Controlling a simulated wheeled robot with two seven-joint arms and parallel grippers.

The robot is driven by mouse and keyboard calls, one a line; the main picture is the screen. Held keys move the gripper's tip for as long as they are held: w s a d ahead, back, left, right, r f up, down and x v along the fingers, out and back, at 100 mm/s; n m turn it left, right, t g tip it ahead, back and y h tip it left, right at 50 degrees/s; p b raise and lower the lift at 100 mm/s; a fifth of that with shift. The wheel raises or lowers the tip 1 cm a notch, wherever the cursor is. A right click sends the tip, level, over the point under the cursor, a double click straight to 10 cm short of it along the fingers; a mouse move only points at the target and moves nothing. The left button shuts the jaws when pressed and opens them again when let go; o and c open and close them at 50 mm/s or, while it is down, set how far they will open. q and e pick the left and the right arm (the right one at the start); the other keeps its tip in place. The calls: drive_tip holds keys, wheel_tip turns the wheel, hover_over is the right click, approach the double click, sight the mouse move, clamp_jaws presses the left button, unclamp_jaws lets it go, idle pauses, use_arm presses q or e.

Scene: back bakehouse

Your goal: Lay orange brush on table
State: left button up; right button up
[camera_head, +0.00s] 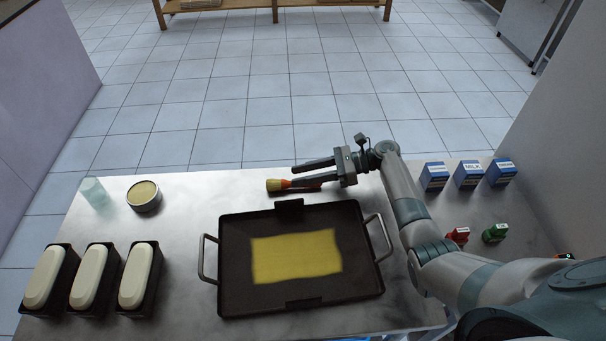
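Nothing shows clamped between the fingers. My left gripper is out of view.
A dark tray (231,289) with a yellow sheet (296,257) fills the middle. Dough tins (138,277) stand front left, a round tin (144,195) and a glass (94,192) back left. Blue cartons (468,175) and small bottles (495,233) stand right. Table between round tin and tray is bare.

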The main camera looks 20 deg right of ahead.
idle(0.3)
